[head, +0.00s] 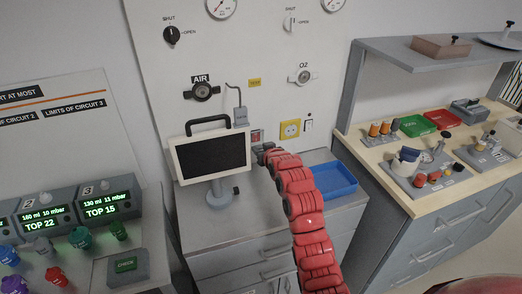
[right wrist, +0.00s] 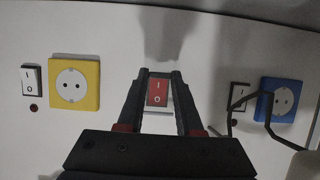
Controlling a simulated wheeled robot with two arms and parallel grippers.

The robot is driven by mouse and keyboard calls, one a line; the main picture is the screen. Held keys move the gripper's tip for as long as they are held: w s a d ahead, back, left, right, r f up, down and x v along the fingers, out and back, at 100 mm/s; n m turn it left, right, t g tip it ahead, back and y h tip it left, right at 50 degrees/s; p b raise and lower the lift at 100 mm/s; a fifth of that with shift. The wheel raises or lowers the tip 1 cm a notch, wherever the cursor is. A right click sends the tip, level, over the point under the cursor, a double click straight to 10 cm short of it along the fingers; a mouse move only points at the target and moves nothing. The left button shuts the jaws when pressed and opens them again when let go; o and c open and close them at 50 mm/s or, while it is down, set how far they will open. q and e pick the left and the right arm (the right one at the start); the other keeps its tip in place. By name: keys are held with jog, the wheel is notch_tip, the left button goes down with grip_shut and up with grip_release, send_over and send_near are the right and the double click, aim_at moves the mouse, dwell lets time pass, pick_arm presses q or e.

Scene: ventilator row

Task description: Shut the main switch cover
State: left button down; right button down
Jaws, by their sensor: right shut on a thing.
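The red main switch (right wrist: 157,93), marked I and O, is on the wall panel; in the head view it shows small (head: 257,135) just above my right gripper (head: 262,148). In the right wrist view my right gripper (right wrist: 160,76) has one finger on each side of the switch. It is shut on the main switch cover (right wrist: 160,73), of which only a thin pale edge shows between the fingertips. The rest of the cover is hard to make out, and its angle cannot be told. My left gripper is not in view.
A yellow socket (right wrist: 74,82) and a blue socket (right wrist: 281,97) flank the switch, with a dark hooked cable near the blue one. A monitor (head: 212,155) stands close to my right gripper. A blue tray (head: 328,181) lies on the cabinet beside my right arm.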

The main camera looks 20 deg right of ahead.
jog(key=c, duration=0.6)
grip_release()
jog(key=shift+o, duration=0.2)
jog(key=shift+s, duration=0.1)
jog(key=p+v, duration=0.1)
jog(key=v, duration=1.6)
jog(key=shift+r, duration=0.1)
